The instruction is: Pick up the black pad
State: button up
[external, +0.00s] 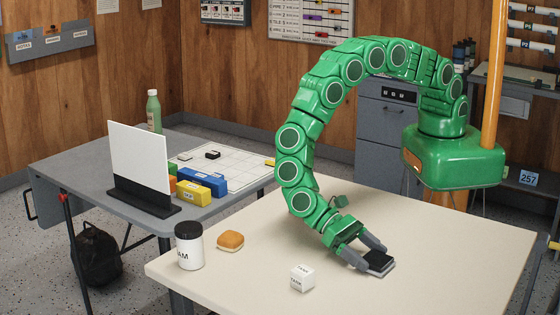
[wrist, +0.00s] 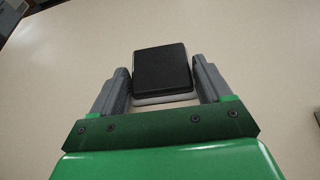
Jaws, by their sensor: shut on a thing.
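The black pad (external: 377,261) is at the right part of the cream table (external: 445,265). It is a small black block with a pale lower edge. In the wrist view the pad (wrist: 161,70) lies between the two grey fingers. My gripper (external: 362,258) is shut on it, with one finger along each side. The pad is at or very near the tabletop; I cannot tell whether there is a gap under it.
A white cube (external: 302,278), a bun (external: 230,240) and a white jar with a black lid (external: 189,246) stand on the table left of my gripper. A grey table (external: 80,163) holds a white panel (external: 140,157), coloured blocks and a green bottle (external: 154,111). The cream tabletop right of the pad is clear.

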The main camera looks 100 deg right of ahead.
aim_at(367, 255)
jog(key=shift+r, duration=0.4)
notch_tip(367, 255, up, 2)
jog(key=shift+r, duration=0.15)
jog(key=s+d+r, duration=0.9)
jog(key=d, duration=0.1)
jog(key=shift+s+d+r, duration=0.15)
jog(key=shift+r, duration=0.15)
